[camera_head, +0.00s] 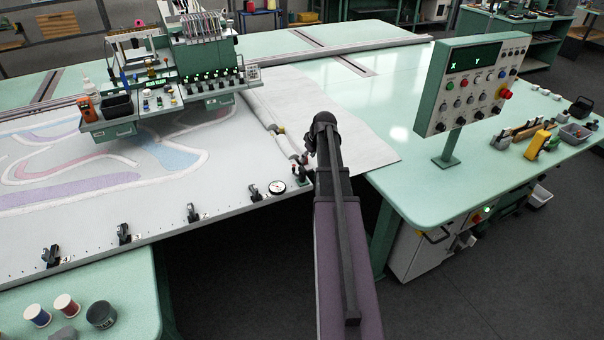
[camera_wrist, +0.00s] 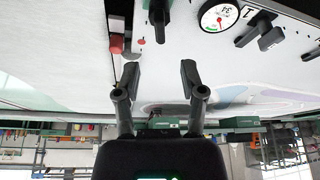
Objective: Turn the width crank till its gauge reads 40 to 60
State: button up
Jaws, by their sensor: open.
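A round white gauge (camera_head: 277,187) sits on the front rail of the large tufting frame, left of my arm. It also shows at the top of the wrist view (camera_wrist: 219,16), where its reading is too small to tell surely. A dark post with a red end (camera_wrist: 116,44) stands near it in the wrist view; it looks like part of the crank, but I cannot be sure. My gripper (camera_wrist: 159,71) is open and empty, its two fingers apart below that red end.
Black clamps (camera_head: 193,213) line the frame's front rail. A control panel (camera_head: 472,84) stands on the green table at right, with small tools (camera_head: 541,142). Spools (camera_head: 66,305) and a dark jar (camera_head: 101,315) sit at the lower left. Dark floor is open in front.

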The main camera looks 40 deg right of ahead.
aim_at(302, 168)
jog(key=shift+b+x, duration=3.5)
jog(key=shift+x, duration=0.6)
grip_shut()
jog(key=shift+s+a, duration=0.1)
jog(key=shift+a, duration=0.15)
jog(key=shift+d, duration=0.2)
